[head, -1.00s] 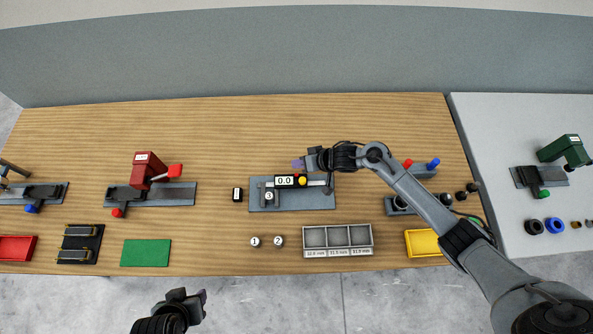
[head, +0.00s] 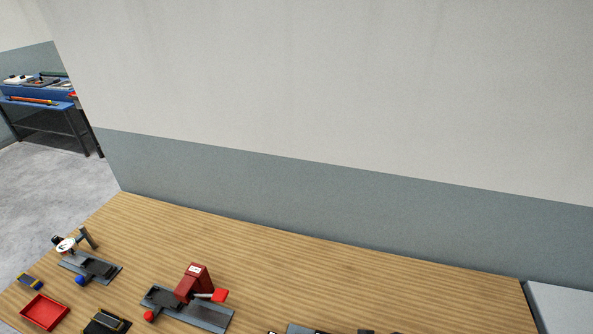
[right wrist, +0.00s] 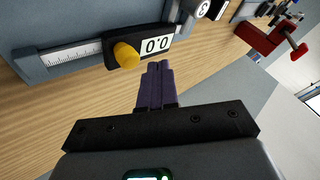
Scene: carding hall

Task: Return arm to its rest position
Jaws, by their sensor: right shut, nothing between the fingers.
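My right gripper (right wrist: 155,88) shows in the right wrist view, its purple fingers shut together and empty. Just beyond the fingertips is the digital caliper, with its 0.0 display (right wrist: 157,45), yellow knob (right wrist: 126,55) and ruled scale (right wrist: 72,54). A small gap shows between the fingertips and the caliper; I cannot tell their heights. In the head view only a sliver of the caliper's grey plate (head: 300,329) shows at the bottom edge. Neither gripper is in the head view.
The wooden bench (head: 330,275) has clear room along the back wall. A red press (head: 193,283), a red tray (head: 45,312) and a fixture with a blue knob (head: 90,268) stand on the left. A blue table (head: 40,100) stands far left.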

